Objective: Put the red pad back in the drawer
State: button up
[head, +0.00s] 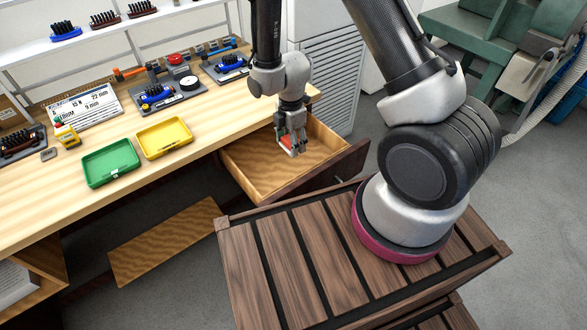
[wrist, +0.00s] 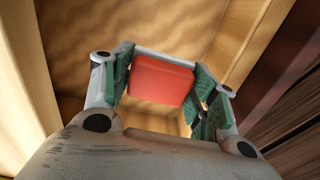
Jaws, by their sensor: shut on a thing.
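The red pad (wrist: 160,80) is between the fingers of my gripper (wrist: 162,88) in the wrist view, where its red face shows. In the head view the red pad (head: 286,142) is a small red patch at the fingertips of my gripper (head: 291,146). My gripper is shut on it and points down into the open drawer (head: 245,172). The drawer is pulled out from under the bench, with a light wood inside and a dark front panel. I cannot tell whether the pad touches the drawer floor.
A yellow tray (head: 164,138) and a green tray (head: 111,163) sit on the bench (head: 40,200) left of the drawer. Tool stands with brushes line the bench back. A slatted wooden top (head: 290,260) under my arm lies in front. A grey cabinet (head: 325,85) stands behind the drawer.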

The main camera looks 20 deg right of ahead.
aim_at(291, 169)
notch_tip(291, 169, down, 10)
jog(key=shift+s+f, duration=0.1)
dwell(0.4)
jog(key=shift+f, duration=0.1)
jog(key=o, duration=1.2)
